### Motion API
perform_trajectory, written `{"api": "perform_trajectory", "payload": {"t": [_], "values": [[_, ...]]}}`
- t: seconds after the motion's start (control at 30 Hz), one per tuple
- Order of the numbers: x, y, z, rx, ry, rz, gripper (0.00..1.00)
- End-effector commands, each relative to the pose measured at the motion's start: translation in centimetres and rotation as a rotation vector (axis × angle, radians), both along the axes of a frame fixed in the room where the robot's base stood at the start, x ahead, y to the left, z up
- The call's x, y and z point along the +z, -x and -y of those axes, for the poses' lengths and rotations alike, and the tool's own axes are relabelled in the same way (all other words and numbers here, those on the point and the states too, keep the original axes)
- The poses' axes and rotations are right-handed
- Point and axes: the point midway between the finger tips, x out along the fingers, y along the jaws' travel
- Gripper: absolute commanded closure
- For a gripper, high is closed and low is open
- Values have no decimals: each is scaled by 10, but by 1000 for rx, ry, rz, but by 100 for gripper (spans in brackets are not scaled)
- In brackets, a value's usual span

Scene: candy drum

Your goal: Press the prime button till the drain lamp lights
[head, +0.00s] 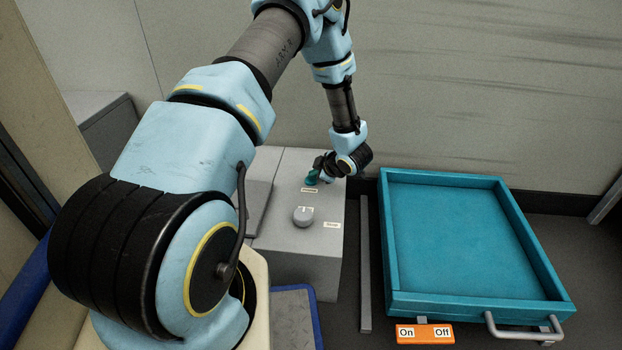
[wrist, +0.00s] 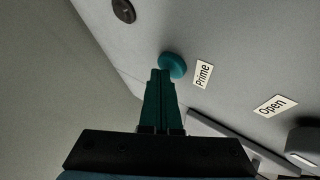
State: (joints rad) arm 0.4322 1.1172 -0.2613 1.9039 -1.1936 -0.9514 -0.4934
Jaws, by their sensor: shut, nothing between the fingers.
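The teal round prime button (wrist: 176,64) stands on a grey box, beside a white label reading "Prime" (wrist: 202,74). In the head view the button (head: 311,179) is partly hidden by my wrist. My gripper (wrist: 160,74) is shut and empty, with its teal fingertips at the button's edge. I cannot tell whether they touch it or whether it is pressed down. A dark round disc (wrist: 123,10) lies on the same surface beyond the button. It shows no glow and no readable label, so I cannot tell if it is the drain lamp.
A pale knob (head: 303,216) sits on the grey box (head: 285,258) nearer me; it also shows in the wrist view (wrist: 304,142), near an "Open" label (wrist: 275,105).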

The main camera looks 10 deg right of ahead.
Motion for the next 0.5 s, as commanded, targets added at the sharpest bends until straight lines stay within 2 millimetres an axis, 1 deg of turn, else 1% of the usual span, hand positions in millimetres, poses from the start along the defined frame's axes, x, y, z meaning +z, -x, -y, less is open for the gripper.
{"api": "perform_trajectory", "payload": {"t": [0.3,0.5], "values": [[17,1,1,-1,0,-1,100],[18,1,0,-1,1,0,100]]}}
